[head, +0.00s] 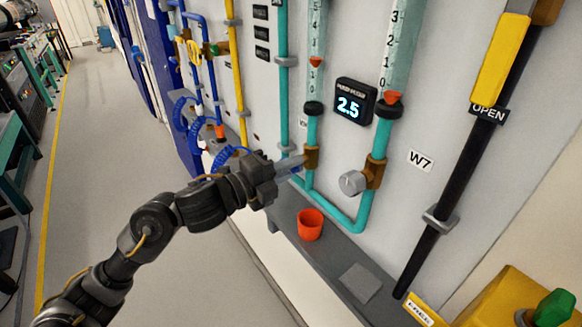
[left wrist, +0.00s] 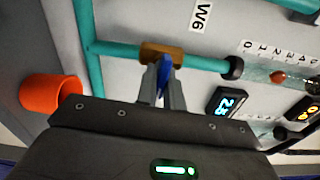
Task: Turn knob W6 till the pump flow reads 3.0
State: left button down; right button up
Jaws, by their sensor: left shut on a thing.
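The pump flow display (head: 349,106) is a dark box on the wall panel and reads 2.5 in the head view. It also shows in the left wrist view (left wrist: 228,104). Knob W6 (left wrist: 164,76) is blue and sits on a brass valve body (left wrist: 162,53) in a teal pipe, near the W6 label (left wrist: 202,15). My left gripper (head: 292,166) reaches in from the left, its fingers shut on the blue knob. In the head view the gripper hides most of this knob. My right gripper is in neither view.
A grey knob (head: 352,183) by the W7 label (head: 420,160) sits to the right on another pipe. An orange cup (head: 310,225) stands on the grey ledge (head: 325,262) below. A black pipe with a yellow handle (head: 502,60) runs farther right. The floor at left is clear.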

pick_arm(q)
jog(key=c, duration=1.6)
grip_release()
jog(key=shift+f, duration=0.1)
jog(key=shift+o, duration=0.4)
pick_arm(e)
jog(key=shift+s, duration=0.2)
pick_arm(q)
jog(key=shift+a, duration=0.1)
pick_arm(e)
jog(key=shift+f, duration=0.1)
pick_arm(q)
jog(key=b+v, duration=0.1)
jog(key=v, duration=0.9)
jog(key=shift+s+a, duration=0.25)
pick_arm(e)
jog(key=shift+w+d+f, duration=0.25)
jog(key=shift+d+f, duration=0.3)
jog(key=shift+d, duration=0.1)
